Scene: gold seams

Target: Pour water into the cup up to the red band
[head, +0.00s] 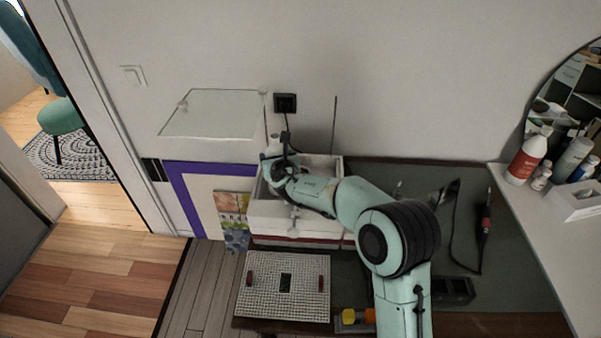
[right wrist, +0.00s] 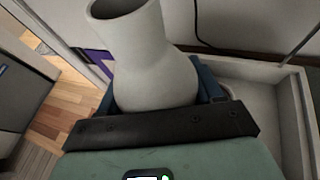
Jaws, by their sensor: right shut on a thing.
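A pale grey-white vessel (right wrist: 150,65) with a narrow waist, round body and open mouth fills the middle of the right wrist view. My right gripper (right wrist: 165,95) is shut on its body, with dark blue fingers on both sides. The vessel looks roughly upright and its inside is dark; I cannot see any water. In the head view my right gripper (head: 274,165) is over the left end of a white open box, and the vessel's pale top (head: 273,146) shows just behind it. I cannot make out a cup with a red band. My left gripper is out of view.
The white box (head: 270,215) stands against the wall on a dark table. A gridded mat (head: 262,308) lies in front.

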